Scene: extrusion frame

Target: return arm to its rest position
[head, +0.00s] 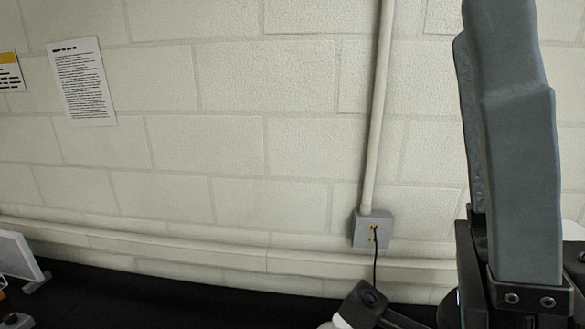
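My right gripper (480,25) stands large and close at the right edge of the head view. Its grey fingers point up, one largely in front of the other, above a dark bolted mount. The gap between the fingers cannot be judged from this side. No object shows at the fingers. My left gripper is not in view.
A pale block wall (235,150) fills the background. A conduit (379,110) runs down to a grey outlet box (373,229) with a black cord. A white panel (18,258) stands at lower left. Paper notices (82,82) hang at upper left. The dark surface (200,300) is mostly clear.

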